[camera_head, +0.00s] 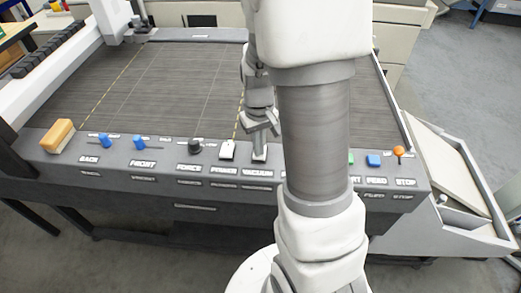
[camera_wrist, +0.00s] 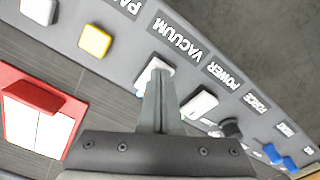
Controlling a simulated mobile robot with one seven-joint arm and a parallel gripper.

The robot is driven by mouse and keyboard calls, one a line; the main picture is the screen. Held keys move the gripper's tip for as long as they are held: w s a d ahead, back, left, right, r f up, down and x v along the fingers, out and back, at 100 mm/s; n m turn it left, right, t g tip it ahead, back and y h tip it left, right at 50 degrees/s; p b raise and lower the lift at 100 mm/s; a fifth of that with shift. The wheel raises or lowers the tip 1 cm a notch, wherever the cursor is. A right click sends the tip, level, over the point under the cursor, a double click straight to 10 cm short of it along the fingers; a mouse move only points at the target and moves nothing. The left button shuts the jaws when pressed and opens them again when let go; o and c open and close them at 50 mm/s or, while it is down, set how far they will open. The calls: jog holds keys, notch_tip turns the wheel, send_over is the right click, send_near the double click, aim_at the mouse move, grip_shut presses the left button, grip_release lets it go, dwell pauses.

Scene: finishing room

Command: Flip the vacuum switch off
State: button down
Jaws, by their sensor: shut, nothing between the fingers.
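The vacuum switch is a white rocker beside the VACUUM label; in the wrist view the vacuum switch (camera_wrist: 152,72) shows partly behind my fingertips. My gripper (camera_wrist: 158,78) is shut and empty, its fingertips at or just over this switch; I cannot tell whether they touch it. In the head view my gripper (camera_head: 259,157) reaches down to the panel above the VACUUM label and hides the switch. Which way the rocker is tipped cannot be told.
The white power switch (camera_head: 227,150) sits close on the left, then a black force knob (camera_head: 195,147) and blue sliders (camera_head: 138,142). A yellow button (camera_wrist: 95,41) and a red-framed item (camera_wrist: 40,112) show in the wrist view. An orange-topped stop lever (camera_head: 399,152) stands at the right.

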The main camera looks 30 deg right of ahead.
jog(key=shift+f, duration=0.3)
jog(key=shift+r+p, duration=2.5)
jog(key=shift+r, duration=1.05)
